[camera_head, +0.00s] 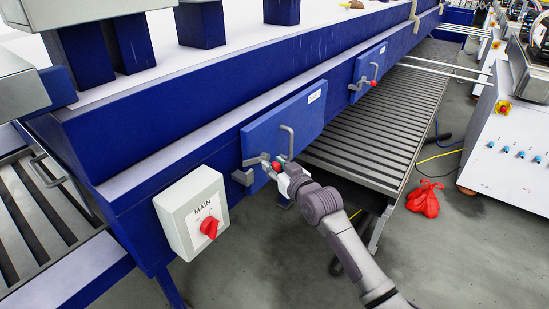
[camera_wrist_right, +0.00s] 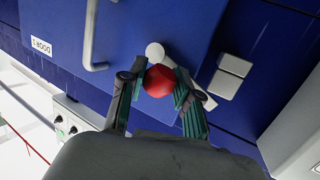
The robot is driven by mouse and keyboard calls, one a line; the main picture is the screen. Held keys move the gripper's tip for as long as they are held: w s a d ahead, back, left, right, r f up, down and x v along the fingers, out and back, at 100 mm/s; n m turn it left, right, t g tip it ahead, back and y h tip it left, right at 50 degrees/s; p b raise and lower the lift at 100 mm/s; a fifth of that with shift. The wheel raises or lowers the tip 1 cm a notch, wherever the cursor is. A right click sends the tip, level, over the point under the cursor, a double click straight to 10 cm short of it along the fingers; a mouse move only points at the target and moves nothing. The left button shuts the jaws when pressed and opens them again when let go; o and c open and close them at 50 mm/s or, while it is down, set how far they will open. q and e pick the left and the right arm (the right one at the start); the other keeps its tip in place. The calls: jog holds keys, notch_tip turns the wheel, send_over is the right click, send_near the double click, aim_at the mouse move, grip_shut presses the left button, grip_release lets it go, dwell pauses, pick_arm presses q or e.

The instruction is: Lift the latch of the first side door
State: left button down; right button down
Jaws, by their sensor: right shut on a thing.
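The first side door (camera_head: 275,122) is a blue panel on the side of the blue machine, closed, with a grey bar handle (camera_head: 288,142). In the right wrist view the door (camera_wrist_right: 140,30) shows a label (camera_wrist_right: 42,46) reading DOOR 1, upside down. Its latch is a grey lever with a red ball knob (camera_head: 277,166), near the door's lower left corner. My right gripper (camera_head: 281,170) is at the knob. In the right wrist view its fingers (camera_wrist_right: 160,85) are closed on either side of the red knob (camera_wrist_right: 158,82). My left gripper is not in view.
A grey box marked MAIN (camera_head: 180,217) with a red rotary switch (camera_head: 209,227) sits left of the latch. A second side door (camera_head: 370,68) is farther right. A slatted conveyor (camera_head: 375,125) runs alongside. A red bag (camera_head: 424,198) lies on the floor.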

aim_at(268, 155)
jog(key=shift+w+d+r+m+g+p, duration=0.15)
jog(key=shift+r+m+g+p, duration=0.2)
jog(key=shift+m+p, duration=0.2)
jog(key=shift+w+d+r+m+g+p, duration=0.1)
jog(key=shift+r+m+g+p, duration=0.3)
jog(key=shift+p, duration=0.25)
jog(key=shift+w+d+r+m+g+p, duration=0.15)
jog(key=shift+w+m+g+p, duration=0.1)
jog(key=shift+m+g+p, duration=0.6)
jog(key=shift+w+d+m+g+y, duration=0.25)
jog(key=shift+m+g+y, duration=0.2)
jog(key=shift+m, duration=0.55)
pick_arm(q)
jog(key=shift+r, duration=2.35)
pick_arm(e)
jog(key=shift+w+d+r+m+g+y, duration=0.15)
jog(key=shift+w+m+g+y, duration=0.1)
jog(key=shift+m+g, duration=0.3)
jog(key=shift+w+d+m+g+y, duration=0.1)
jog(key=shift+w+m+g+y, duration=0.1)
jog(key=shift+m+g, duration=0.3)
jog(key=c, duration=0.8)
grip_release()
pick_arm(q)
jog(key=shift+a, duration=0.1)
pick_arm(e)
jog(key=v, duration=1.2)
